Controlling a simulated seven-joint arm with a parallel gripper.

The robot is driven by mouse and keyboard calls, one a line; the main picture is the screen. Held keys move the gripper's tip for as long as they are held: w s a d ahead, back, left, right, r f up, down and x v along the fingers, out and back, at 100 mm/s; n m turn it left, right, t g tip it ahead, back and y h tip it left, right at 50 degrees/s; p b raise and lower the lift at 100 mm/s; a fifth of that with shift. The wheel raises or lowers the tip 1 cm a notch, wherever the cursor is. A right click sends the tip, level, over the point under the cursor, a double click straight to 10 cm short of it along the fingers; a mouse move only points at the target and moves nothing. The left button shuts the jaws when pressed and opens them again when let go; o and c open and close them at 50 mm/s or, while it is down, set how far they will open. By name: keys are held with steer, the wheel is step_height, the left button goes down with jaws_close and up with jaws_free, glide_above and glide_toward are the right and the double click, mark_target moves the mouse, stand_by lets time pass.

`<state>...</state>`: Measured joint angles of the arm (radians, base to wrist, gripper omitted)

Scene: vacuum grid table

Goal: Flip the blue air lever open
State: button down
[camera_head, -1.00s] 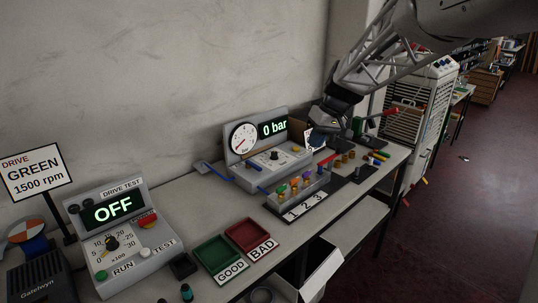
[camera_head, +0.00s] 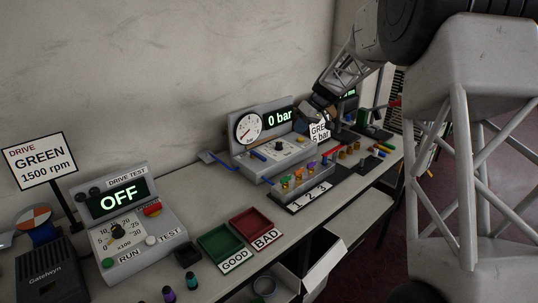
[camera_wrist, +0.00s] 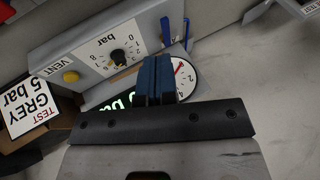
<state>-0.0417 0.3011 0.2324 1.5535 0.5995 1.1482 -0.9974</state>
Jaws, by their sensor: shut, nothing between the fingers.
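The grey pressure station (camera_head: 285,150) reads 0 bar and stands against the wall in the head view. A short blue lever (camera_head: 257,155) lies on its left part, beside the black dial. It seems to show in the wrist view as a blue bar (camera_wrist: 165,32) past the dial (camera_wrist: 118,57), beyond my fingers. I cannot tell its exact angle.
A longer blue bar (camera_head: 228,167) lies left of the station. Several coloured parts stand in a numbered rack (camera_head: 300,190) in front. Green (camera_head: 219,241) and red trays (camera_head: 254,226) lie nearer.

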steer(key=n+y, duration=0.1)
glide_toward(269, 161)
steer(key=w+d+r, duration=0.3)
steer(key=r, duration=0.1)
steer(key=shift+w+f, duration=0.15)
steer(key=shift+f, duration=0.05)
steer(key=shift+a+f, duration=0.1)
steer(key=x, duration=1)
steer(key=shift+s, duration=0.25)
steer(key=shift+s+a, duration=0.75)
steer(key=shift+a, duration=0.05)
steer(key=shift+s+a, duration=0.6)
